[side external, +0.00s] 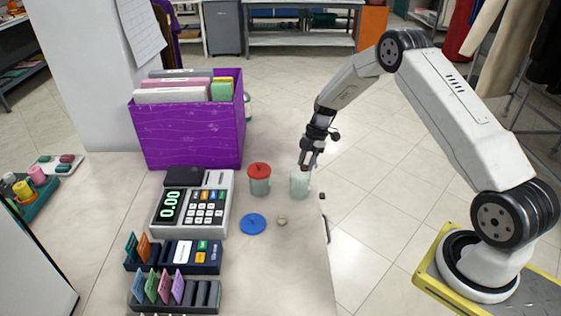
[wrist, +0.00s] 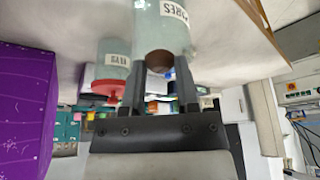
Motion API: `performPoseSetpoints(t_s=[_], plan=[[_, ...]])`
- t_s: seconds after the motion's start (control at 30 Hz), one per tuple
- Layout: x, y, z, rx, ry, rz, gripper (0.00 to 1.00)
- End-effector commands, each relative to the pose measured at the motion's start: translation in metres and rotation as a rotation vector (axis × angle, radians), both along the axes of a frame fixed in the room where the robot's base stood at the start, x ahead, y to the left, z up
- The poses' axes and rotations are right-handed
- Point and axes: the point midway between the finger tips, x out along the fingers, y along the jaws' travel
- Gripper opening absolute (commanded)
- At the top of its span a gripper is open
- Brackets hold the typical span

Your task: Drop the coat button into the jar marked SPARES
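A brown round disc, which looks like the coat button (wrist: 160,62), fills the gap between my gripper's fingertips (wrist: 160,80) in the wrist view. My gripper (side external: 307,163) points down over the mouth of a clear, lidless jar (side external: 299,185) in the side view. That jar (wrist: 168,32) shows upside down in the wrist view, with a partly hidden label ending in "ARES". The fingertips are close to its rim; I cannot tell whether they touch it. The button is too small to make out in the side view.
A red-lidded jar (side external: 259,180) stands left of the open jar. A blue lid (side external: 253,224) and a small tan object (side external: 282,221) lie in front. A cash register (side external: 192,205), purple box (side external: 190,133) and card racks (side external: 172,293) fill the counter's left.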

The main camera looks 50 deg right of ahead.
Motion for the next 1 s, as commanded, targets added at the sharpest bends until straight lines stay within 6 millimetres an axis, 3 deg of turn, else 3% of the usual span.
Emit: performPoseSetpoints(t_s=[0.03,0.1,0.13,0.57,1.0], plan=[[0.0,0.0,0.0,0.0,0.0,0.0,0.52],[0.0,0.0,0.0,0.0,0.0,0.0,0.74],[0.0,0.0,0.0,0.0,0.0,0.0,0.8],[0.0,-0.002,0.004,-0.001,-0.001,0.0,0.8],[0.0,-0.02,0.048,-0.001,-0.003,-0.001,0.8]])
